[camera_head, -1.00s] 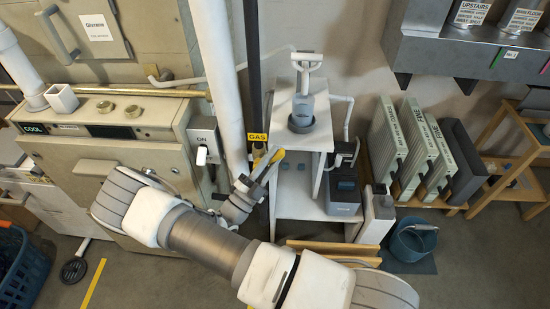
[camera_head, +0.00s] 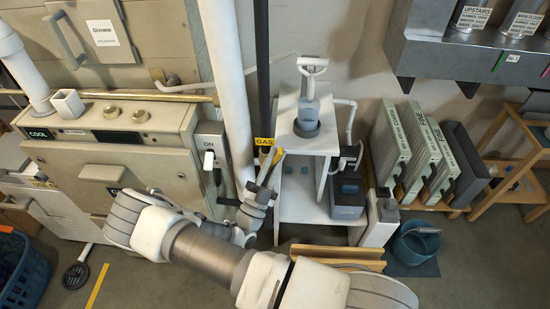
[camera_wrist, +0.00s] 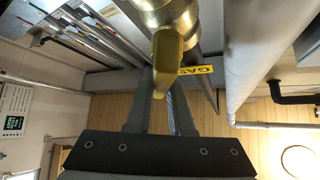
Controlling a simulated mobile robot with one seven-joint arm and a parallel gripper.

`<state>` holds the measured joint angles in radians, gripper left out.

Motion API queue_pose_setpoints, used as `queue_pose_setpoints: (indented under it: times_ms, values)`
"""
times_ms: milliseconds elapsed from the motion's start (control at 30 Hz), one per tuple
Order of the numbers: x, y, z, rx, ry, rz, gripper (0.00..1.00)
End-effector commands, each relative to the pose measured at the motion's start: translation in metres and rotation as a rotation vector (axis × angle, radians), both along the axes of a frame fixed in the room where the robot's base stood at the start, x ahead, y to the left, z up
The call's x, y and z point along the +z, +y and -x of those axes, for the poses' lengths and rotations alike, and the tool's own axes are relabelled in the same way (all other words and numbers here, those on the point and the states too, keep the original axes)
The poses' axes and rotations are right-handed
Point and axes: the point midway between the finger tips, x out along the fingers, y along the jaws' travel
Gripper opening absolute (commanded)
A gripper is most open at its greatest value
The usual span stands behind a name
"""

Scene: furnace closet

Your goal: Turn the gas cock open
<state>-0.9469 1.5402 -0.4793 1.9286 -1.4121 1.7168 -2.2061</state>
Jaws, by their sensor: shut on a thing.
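The gas cock has a brass body (camera_wrist: 165,12) and a yellow lever (camera_wrist: 167,62), both at the top middle of the wrist view. In the head view the yellow lever (camera_head: 278,157) shows beside the dark pipe, just under the yellow GAS tag (camera_head: 264,142). My gripper (camera_wrist: 162,88) is shut on the lever, whose end sits between the two grey fingers. In the head view my gripper (camera_head: 270,168) reaches up to the lever from below. The fingers partly cover the lever there, and the cock's body is hard to make out.
A thick white pipe (camera_head: 228,80) stands left of the dark gas pipe (camera_head: 262,70). The beige furnace (camera_head: 105,165) with an ON switch (camera_head: 209,156) is at left. A white stand (camera_head: 312,142) with a pump is close at right. A blue bucket (camera_head: 415,245) stands on the floor.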

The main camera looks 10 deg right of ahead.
Motion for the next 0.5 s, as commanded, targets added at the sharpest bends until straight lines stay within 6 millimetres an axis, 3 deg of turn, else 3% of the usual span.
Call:
queue_pose_setpoints:
  times_ms: [100, 133, 300, 500]
  values:
    - [-0.0006, 0.0005, -0.0002, 0.003, 0.001, -0.002, 0.00]
    - [-0.0006, 0.0005, -0.0002, 0.003, 0.001, -0.002, 0.22]
    - [-0.0004, 0.0003, -0.0002, 0.002, 0.001, -0.002, 0.50]
    - [-0.0002, 0.0001, -0.0002, 0.001, 0.000, -0.002, 0.50]
